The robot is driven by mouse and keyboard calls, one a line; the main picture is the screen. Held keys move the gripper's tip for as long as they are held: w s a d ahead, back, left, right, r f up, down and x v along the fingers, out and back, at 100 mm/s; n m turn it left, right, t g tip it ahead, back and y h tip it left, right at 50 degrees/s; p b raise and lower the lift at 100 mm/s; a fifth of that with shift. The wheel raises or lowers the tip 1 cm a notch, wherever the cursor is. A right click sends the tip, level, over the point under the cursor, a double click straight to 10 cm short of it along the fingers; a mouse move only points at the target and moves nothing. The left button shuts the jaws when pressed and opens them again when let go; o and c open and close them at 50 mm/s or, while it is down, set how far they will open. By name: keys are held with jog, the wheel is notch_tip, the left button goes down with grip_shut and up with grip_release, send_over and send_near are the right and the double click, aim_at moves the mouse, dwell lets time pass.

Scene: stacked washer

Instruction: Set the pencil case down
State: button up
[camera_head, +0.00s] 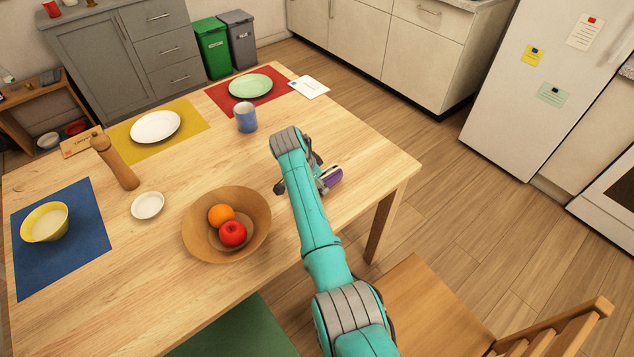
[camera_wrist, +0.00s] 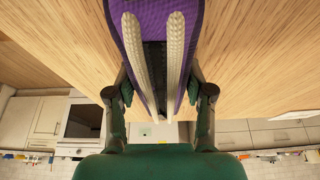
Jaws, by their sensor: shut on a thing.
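The pencil case (camera_head: 331,175) is purple with a pale strip. In the head view it shows just right of my gripper (camera_head: 300,181), over the right part of the wooden table (camera_head: 350,140); the arm hides part of it. In the wrist view the purple pencil case (camera_wrist: 193,20) lies between the two pale fingers of my gripper (camera_wrist: 153,50), which is shut on it. The table top fills the upper part of that view. I cannot tell whether the case touches the table.
A wooden bowl (camera_head: 195,240) with an orange and a red apple stands left of my arm. A blue cup (camera_head: 246,118) stands behind my gripper. A wooden chair (camera_head: 430,305) is at the front right. The table's right end is clear.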

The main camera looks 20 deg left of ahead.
jog(key=o, duration=1.3)
jog(key=shift+f, duration=0.1)
jog(key=shift+c, duration=0.2)
jog(key=v, duration=1.2)
jog(key=shift+d, duration=0.1)
jog(key=shift+w, duration=0.1)
